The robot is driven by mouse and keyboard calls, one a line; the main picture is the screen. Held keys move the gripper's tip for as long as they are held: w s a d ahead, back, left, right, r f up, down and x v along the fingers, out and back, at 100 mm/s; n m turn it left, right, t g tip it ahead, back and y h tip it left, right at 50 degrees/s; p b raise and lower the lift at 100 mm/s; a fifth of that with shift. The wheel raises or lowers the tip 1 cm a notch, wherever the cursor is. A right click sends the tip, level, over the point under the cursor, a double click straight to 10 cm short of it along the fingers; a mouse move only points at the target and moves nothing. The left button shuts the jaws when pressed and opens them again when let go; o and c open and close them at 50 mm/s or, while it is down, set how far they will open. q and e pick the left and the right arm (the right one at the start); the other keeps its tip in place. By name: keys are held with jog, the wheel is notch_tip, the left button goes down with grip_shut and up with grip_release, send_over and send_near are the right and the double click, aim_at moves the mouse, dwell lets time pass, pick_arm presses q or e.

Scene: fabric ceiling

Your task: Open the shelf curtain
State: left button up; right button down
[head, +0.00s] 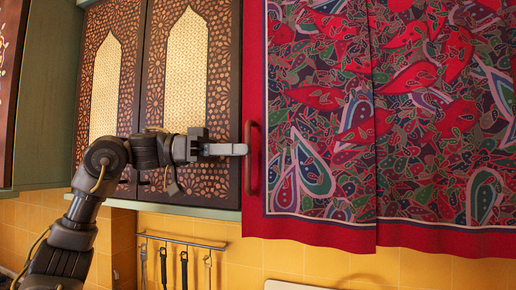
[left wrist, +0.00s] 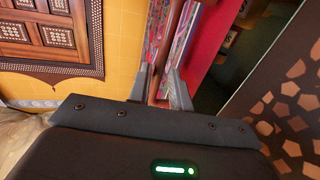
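The shelf curtain (head: 400,120) is red with a paisley pattern and hangs across the right of the head view. A reddish-brown vertical handle (head: 252,160) is at its left edge. In the left wrist view the curtain's red edge (left wrist: 208,45) is seen from the side. My left gripper (head: 240,149) is at the handle. In the left wrist view the handle (left wrist: 175,35) runs down between the fingertips of my left gripper (left wrist: 158,78), which look apart, with some space beside the bar. Any contact with the handle cannot be told. My right gripper is not in view.
A carved cabinet door (head: 218,100) stands left of the curtain. Utensils hang from a rail (head: 180,242) below, on the yellow tiled wall (head: 240,270). In the left wrist view a dark space (left wrist: 225,75) shows between curtain edge and patterned panel (left wrist: 285,110).

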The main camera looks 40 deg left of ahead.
aim_at(257, 149)
pick_arm(q)
jog(key=shift+p+x, duration=0.35)
jog(key=shift+x, duration=1.8)
jog(key=shift+c, duration=0.2)
grip_shut()
